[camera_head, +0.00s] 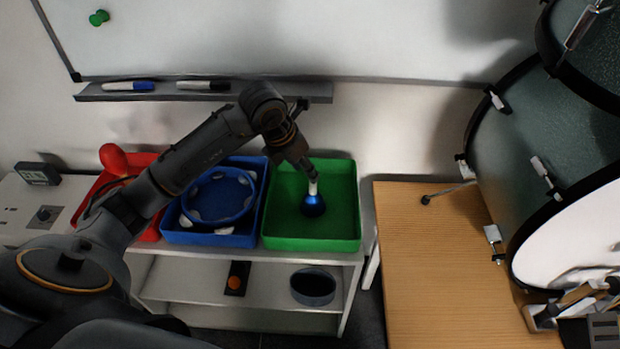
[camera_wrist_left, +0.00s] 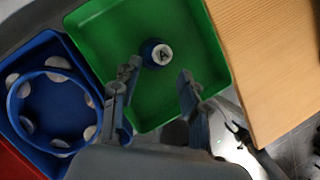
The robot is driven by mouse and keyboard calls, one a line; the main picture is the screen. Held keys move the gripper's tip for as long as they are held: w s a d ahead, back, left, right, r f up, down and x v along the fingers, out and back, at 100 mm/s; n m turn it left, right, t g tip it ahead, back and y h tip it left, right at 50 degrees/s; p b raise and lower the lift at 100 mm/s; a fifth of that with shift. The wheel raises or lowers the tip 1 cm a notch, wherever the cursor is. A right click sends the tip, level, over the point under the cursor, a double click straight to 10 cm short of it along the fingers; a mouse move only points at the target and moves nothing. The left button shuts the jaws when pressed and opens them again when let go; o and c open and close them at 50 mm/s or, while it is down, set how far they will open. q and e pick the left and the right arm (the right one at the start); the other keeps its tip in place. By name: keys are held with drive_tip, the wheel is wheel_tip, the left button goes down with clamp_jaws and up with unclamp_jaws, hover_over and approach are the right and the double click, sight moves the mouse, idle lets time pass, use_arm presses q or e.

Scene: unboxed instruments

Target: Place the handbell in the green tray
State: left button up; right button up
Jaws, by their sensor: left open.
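The handbell (camera_head: 313,205), blue with a white handle, stands upright in the green tray (camera_head: 312,244), toward its middle. In the left wrist view the handbell (camera_wrist_left: 157,54) shows from above, with a letter A on its handle's end, and the green tray (camera_wrist_left: 215,62) surrounds it. My left gripper (camera_head: 311,174) is above the tray, close over the handle in the head view. In the wrist view the left gripper (camera_wrist_left: 157,80) is open, its fingers apart and nothing between them; the bell lies beyond the tips. My right gripper is not seen.
A blue tray (camera_head: 212,240) with a blue tambourine (camera_head: 217,196) is left of the green tray, and a red tray (camera_head: 149,235) with a red object is further left. A wooden table (camera_head: 450,270) and large drums (camera_head: 540,130) stand at right. A whiteboard ledge (camera_head: 250,92) is behind.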

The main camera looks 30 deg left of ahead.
use_arm(q)
drive_tip(key=v, duration=0.4)
idle(0.4)
